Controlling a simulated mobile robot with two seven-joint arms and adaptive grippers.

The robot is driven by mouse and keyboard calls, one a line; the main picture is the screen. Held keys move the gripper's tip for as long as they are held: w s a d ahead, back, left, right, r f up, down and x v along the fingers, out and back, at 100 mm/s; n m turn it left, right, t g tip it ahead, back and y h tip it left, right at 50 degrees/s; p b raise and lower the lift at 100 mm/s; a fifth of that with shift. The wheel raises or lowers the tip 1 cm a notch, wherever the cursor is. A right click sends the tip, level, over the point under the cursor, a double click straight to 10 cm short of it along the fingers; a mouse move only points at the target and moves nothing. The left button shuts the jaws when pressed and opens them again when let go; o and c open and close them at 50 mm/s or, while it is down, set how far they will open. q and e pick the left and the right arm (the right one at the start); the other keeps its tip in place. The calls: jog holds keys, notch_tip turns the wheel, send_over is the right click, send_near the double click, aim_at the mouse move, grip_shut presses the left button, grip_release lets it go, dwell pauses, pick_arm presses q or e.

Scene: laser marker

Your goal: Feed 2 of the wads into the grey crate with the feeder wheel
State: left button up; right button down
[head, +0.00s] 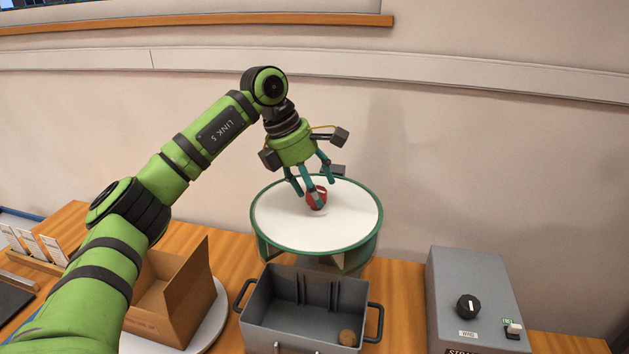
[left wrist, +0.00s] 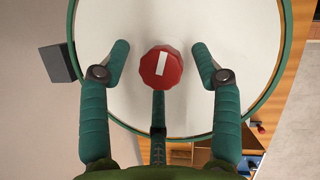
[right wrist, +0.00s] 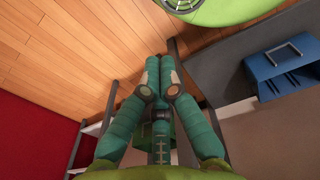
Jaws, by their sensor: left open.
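The feeder wheel (head: 280,218) is a round white disc with a green rim, and a red knob (head: 321,190) stands near its middle. In the left wrist view the red knob (left wrist: 162,68) has a white bar on top. My left gripper (head: 313,192) is open over the wheel, with its fingers spread around the knob and side gaps visible. The grey crate (head: 262,317) stands in front of the wheel. One brown wad (head: 347,338) lies in its right front corner. No other wads can be made out. My right gripper (right wrist: 160,68) is shut and empty, away from the wheel.
A grey control box (head: 470,275) with a black dial (head: 468,306) and a switch stands right of the crate. An open cardboard box (head: 172,305) sits on a round white plate at left. A wall rises close behind the wheel.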

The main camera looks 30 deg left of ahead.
pick_arm(q)
jog(key=shift+f, duration=0.15)
jog(key=c, duration=1.1)
grip_shut()
pick_arm(e)
jog(key=shift+w+r, duration=0.1)
jog(key=shift+w, duration=0.55)
